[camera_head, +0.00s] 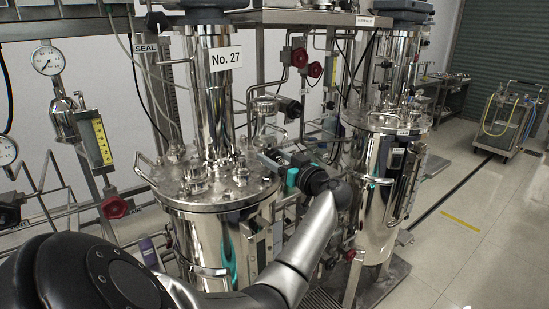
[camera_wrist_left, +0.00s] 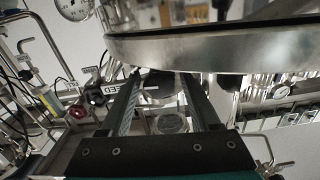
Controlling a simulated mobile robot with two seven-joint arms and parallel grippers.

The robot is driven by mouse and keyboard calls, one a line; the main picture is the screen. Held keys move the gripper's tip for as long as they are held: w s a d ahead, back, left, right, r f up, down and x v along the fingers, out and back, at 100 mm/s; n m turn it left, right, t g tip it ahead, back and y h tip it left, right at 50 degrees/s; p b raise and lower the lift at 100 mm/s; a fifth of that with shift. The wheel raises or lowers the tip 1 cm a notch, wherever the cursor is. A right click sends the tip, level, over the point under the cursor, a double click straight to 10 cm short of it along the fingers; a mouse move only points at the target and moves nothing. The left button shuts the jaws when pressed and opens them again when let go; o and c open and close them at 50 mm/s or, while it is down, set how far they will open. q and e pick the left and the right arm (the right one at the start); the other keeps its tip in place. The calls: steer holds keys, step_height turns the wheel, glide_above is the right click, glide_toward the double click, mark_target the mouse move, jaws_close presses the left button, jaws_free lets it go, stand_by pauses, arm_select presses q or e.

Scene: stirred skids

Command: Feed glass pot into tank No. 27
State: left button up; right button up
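Tank No. 27 (camera_head: 222,240) is a shiny steel vessel left of centre, with a flanged lid (camera_head: 165,181) and a tall column bearing its "No. 27" sign (camera_head: 226,57). My left gripper (camera_head: 268,157) is at the right edge of the lid, its fingers pointing left. In the left wrist view its two fingers (camera_wrist_left: 163,100) stand apart, so it looks open. A round, glassy-looking shape (camera_wrist_left: 170,123) shows between them; I cannot tell what it is or how far off. I cannot make out the glass pot with certainty. My right gripper is not in view.
A second steel tank (camera_head: 378,190) stands to the right. Pipes and red valve knobs (camera_head: 314,69) crowd the space between the tanks. A large metal rim (camera_wrist_left: 200,51) crosses the top of the left wrist view. A cart (camera_head: 505,122) stands far right, with open floor before it.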

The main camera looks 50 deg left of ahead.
arm_select(q)
jaws_close()
stand_by(0.3)
steer(key=shift+r+n+p, duration=0.1)
steer(key=shift+n+p, duration=0.7)
steer(key=shift+p, duration=0.25)
steer(key=shift+n+p, duration=0.65)
steer(key=shift+n, duration=1.15)
steer(key=shift+o, duration=1)
jaws_free()
steer(key=shift+d+p, duration=0.15)
steer(key=shift+p, duration=0.15)
